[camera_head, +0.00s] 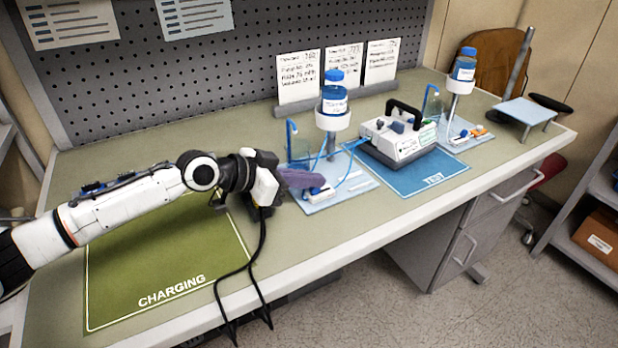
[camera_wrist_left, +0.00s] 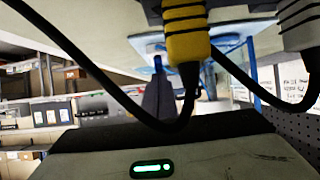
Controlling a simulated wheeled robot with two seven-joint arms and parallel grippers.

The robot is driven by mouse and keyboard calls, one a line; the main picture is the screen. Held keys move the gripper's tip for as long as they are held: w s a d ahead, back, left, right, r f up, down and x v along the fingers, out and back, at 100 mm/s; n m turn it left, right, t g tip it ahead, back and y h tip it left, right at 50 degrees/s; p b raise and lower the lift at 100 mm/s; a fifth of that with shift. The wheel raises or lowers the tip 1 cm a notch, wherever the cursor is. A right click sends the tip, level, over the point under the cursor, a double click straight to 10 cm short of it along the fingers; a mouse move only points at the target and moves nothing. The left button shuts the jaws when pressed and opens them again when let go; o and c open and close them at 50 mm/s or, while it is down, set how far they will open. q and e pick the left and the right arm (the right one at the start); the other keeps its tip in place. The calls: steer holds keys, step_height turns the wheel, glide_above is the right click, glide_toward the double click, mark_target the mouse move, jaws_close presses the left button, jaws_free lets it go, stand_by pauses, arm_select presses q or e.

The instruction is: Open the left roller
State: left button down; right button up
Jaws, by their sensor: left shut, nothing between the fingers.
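The left infusion set stands on a pale blue board (camera_head: 350,187), with a blue-capped bottle (camera_head: 334,100) in a white holder and blue tubing. A small white part with blue and red bits (camera_head: 320,192) lies near the board's front left; the roller itself is too small to make out. My left gripper (camera_head: 312,181) is shut and empty, its dark fingers just above and beside this part. I cannot tell whether they touch it. In the left wrist view, the fingers (camera_wrist_left: 158,98) point toward the board (camera_wrist_left: 148,42), partly behind a cable. My right gripper is not in view.
A white pump with a black handle (camera_head: 398,138) sits on the blue TEST mat (camera_head: 440,183). A second bottle stand (camera_head: 463,75) is at the back right. The green CHARGING mat (camera_head: 160,270) is bare beneath my left arm. Cards (camera_head: 298,77) stand behind.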

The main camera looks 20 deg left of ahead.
arm_select(q)
steer(key=r+p, duration=0.1)
steer(key=w+d+r+p, duration=0.1)
steer(key=w+r+p, duration=0.1)
steer(key=shift+d+r, duration=0.3)
steer(key=shift+d, duration=0.1)
steer(key=shift+s+a+f+b, duration=0.15)
steer(key=shift+s+a+b, duration=0.4)
steer(key=shift+a+b, duration=0.1)
steer(key=b+v, duration=0.1)
steer(key=v, duration=0.7)
